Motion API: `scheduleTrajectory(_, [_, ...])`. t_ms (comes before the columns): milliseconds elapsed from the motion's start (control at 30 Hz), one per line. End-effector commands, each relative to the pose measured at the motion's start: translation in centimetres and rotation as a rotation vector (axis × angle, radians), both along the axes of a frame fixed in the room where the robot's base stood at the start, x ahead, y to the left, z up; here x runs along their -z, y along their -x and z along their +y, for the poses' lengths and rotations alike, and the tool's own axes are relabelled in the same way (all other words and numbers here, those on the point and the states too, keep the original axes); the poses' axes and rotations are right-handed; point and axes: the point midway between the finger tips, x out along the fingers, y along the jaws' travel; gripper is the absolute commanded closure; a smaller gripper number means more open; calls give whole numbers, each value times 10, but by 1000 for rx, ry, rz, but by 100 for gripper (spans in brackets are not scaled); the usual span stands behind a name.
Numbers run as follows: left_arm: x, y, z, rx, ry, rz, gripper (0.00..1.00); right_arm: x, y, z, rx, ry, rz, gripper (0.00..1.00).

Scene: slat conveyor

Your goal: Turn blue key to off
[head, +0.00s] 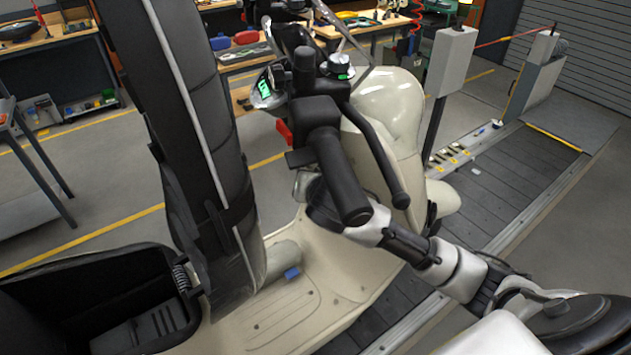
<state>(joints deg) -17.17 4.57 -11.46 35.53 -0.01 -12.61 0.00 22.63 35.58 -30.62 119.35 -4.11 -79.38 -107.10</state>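A cream scooter (395,110) stands with its black seat (185,130) tipped up and its storage bin (100,300) open. A small blue piece (292,272) shows low on the scooter, beside a pale rounded part above the footboard. It may be the blue key, but it is too small to tell its shape or turn. My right arm (455,268) comes in from the lower right, and its front end reaches behind the black handlebar grip (340,175). The fingers of my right gripper are hidden there. My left gripper is not in view.
The handlebar, brake lever (380,160) and lit display (268,88) crowd the space around my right arm. The slat conveyor (510,185) runs along the right with a grey post (450,62). Workbenches with tools stand behind.

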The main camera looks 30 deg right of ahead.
Motion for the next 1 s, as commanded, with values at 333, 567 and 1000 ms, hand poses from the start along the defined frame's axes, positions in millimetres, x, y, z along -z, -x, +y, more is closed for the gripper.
scheduleTrajectory(333, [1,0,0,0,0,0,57,10,0,2,-2,0,18,100])
scheduleTrajectory(567, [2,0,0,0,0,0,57,13,0,2,-2,-1,21,100])
scheduleTrajectory(1000, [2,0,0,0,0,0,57,15,0,3,-3,-1,23,100])
